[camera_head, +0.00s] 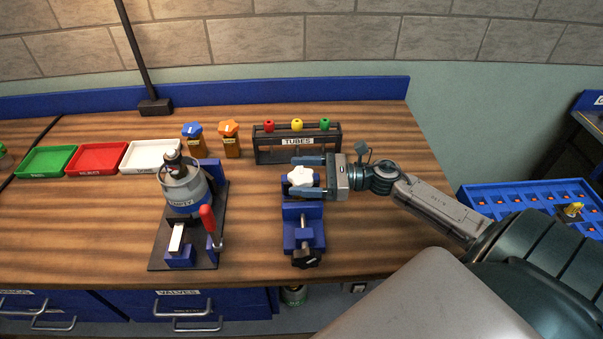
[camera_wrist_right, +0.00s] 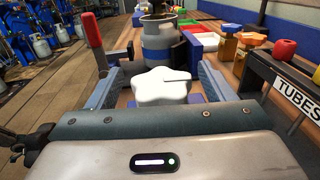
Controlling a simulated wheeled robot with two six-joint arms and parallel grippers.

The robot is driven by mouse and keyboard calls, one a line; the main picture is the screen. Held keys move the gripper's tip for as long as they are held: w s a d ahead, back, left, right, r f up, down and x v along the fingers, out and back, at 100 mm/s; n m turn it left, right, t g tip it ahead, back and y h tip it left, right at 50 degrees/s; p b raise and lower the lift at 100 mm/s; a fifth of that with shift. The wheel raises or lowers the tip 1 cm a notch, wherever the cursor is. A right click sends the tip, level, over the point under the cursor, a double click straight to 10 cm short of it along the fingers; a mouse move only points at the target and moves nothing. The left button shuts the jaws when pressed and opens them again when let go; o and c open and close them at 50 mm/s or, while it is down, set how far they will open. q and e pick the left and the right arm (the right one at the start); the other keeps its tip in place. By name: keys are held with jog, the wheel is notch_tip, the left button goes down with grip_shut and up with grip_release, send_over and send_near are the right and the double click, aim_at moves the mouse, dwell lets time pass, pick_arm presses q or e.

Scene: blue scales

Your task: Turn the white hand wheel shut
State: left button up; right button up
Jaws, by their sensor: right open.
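The white hand wheel (camera_head: 300,178) is star-shaped and sits on top of a blue vise-like fixture (camera_head: 303,222) on the wooden bench. My right gripper (camera_head: 308,177) comes in from the right, with one finger on the far side of the wheel and one on the near side. In the right wrist view the wheel (camera_wrist_right: 160,87) lies between the two open fingers, with a visible gap on each side. A dark line marks its top. The part under the wheel is mostly hidden. My left gripper is not in view.
A black rack labelled TUBES (camera_head: 297,147) stands just behind the gripper. A grey cylinder (camera_head: 184,185) in a stand with a red lever (camera_head: 208,223) is to the left. Trays (camera_head: 97,159) lie farther left.

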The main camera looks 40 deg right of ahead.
jog(key=shift+w+a, duration=0.1)
jog(key=shift+w, duration=0.05)
jog(key=c, duration=1)
jog(key=shift+o, duration=0.2)
